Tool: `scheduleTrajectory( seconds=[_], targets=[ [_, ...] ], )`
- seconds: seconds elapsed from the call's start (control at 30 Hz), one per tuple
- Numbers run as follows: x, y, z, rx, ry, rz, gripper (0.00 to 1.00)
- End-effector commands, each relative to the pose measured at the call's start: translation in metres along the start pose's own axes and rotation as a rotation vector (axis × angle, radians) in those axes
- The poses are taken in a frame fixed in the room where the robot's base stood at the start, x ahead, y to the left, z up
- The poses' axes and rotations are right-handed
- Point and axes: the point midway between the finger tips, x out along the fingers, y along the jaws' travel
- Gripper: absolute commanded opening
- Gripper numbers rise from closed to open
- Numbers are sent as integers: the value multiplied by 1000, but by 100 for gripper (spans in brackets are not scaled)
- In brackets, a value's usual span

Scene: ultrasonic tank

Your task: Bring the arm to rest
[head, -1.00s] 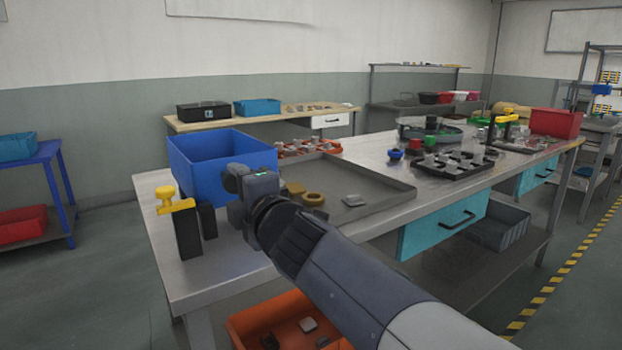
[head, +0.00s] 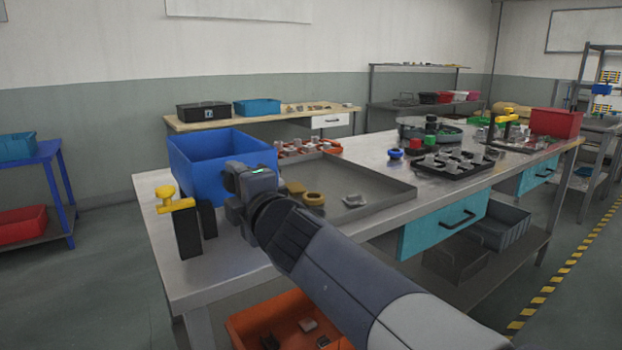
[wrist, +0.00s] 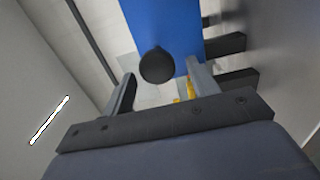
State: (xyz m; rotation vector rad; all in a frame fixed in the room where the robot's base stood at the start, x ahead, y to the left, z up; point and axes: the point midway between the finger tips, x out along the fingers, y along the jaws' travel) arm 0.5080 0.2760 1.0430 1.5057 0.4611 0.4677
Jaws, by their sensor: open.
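My gripper (head: 236,190) is open at the end of my outstretched arm, above the left part of the metal workbench. In the head view it overlaps the front right of the blue bin (head: 190,172), and its fingertips are partly hidden. In the wrist view my gripper (wrist: 163,82) has its two fingers well apart. A dark round thing (wrist: 156,65) shows between and beyond them, in front of a blue surface (wrist: 165,25). I cannot tell what the round thing is or whether anything touches it.
Left of my gripper stands a black block with a yellow clamp (head: 188,235). A grey tray (head: 375,187) with loose parts lies right of it. A black rack (head: 455,182) stands farther right. An orange bin (head: 245,325) sits below the bench. Open floor lies left.

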Motion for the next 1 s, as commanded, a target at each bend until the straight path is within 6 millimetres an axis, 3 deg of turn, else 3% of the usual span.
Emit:
scheduleTrajectory(
  seconds=[0.17, 0.33, 0.87, 1.0],
  targets=[
    [29, -1, 0, 0, 0, -1, 56],
    [28, 14, 5, 82, 0, 0, 56],
    [26, 14, 8, 131, -3, 1, 56],
    [22, 12, 18, 152, -34, -11, 56]
  ],
)
